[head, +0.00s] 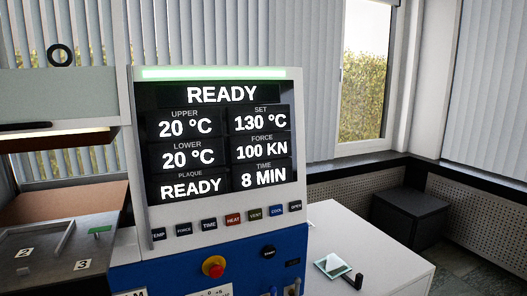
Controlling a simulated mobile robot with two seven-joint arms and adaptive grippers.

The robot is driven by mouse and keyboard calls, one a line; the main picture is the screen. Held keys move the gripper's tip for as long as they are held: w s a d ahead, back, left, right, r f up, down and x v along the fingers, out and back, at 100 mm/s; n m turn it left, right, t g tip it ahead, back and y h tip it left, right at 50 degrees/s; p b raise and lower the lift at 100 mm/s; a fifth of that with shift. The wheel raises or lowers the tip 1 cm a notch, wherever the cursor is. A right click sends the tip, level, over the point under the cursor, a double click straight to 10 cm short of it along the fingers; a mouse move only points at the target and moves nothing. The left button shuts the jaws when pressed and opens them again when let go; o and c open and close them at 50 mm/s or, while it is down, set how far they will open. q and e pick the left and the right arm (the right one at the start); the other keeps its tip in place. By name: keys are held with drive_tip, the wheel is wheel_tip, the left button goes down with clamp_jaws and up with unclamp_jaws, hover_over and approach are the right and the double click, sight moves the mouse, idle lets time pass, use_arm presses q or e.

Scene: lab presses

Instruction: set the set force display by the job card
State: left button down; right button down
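The press's control panel (143,185) faces me with a lit screen. The force display (262,149) reads 100 KN. The other fields read READY, upper 20 °C, lower 20 °C, set 130 °C, time 8 MIN and plaque READY. Below the screen is a row of small buttons, with the FORCE button (183,229) second from the left, between TEMP (158,234) and TIME (209,224). I cannot make out a job card with readable text. Neither of my grippers is in view.
A white table (385,255) at right holds a small framed square plate (332,265). A numbered metal surface (45,250) lies at left. A dark box (408,215) stands behind.

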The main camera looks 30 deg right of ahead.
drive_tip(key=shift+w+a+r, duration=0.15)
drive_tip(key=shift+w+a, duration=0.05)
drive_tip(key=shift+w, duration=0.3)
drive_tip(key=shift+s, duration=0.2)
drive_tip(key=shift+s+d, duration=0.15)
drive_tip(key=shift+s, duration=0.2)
